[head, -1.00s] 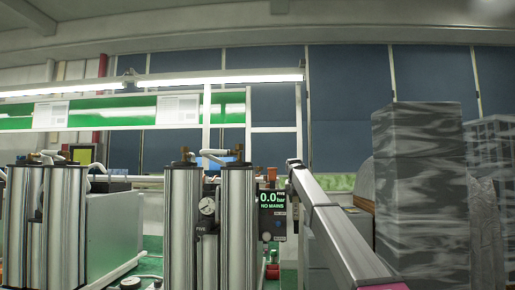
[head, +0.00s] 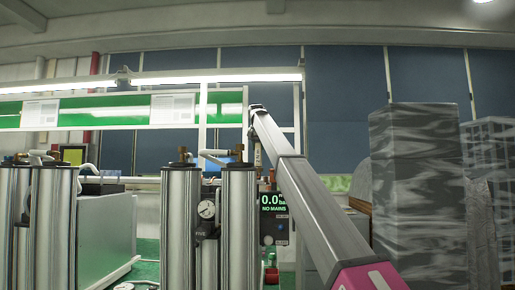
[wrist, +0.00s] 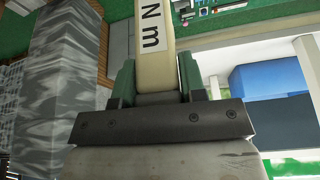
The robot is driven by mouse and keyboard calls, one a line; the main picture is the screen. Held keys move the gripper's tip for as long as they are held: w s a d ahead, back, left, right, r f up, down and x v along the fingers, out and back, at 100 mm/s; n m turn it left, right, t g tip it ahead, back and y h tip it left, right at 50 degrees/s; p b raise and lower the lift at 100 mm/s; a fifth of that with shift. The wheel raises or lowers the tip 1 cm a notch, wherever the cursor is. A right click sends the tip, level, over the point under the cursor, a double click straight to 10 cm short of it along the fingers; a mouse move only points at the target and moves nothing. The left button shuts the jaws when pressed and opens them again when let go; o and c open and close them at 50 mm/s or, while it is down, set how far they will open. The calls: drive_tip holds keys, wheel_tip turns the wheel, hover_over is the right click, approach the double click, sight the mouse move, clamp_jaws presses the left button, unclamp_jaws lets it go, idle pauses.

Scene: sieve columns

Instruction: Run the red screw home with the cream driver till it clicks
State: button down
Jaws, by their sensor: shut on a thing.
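The cream driver (wrist: 155,40) is between the green jaws of my gripper (wrist: 157,80) in the wrist view. My gripper is shut on its body, which carries a black "N m" label and runs out of the top of the picture. The driver's tip is out of that view. In the head view my arm reaches up and away to my gripper (head: 256,112), small and raised in front of the shelf frame. I cannot make out the red screw for certain. A small red part (head: 271,260) shows low beside the columns, but I cannot tell what it is.
Silver columns (head: 180,220) with brass tops and a round gauge (head: 207,209) stand left of my arm. A display (head: 273,208) reading "0.0" and "NO MAINS" is just right of them. A tall grey wrapped stack (head: 420,190) stands at the right.

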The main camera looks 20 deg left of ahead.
sight(259, 160)
drive_tip(key=shift+s+f, duration=0.1)
idle(0.3)
drive_tip(key=shift+f, duration=3.7)
idle(1.5)
drive_tip(key=shift+r, duration=2.6)
drive_tip(key=shift+d, duration=0.1)
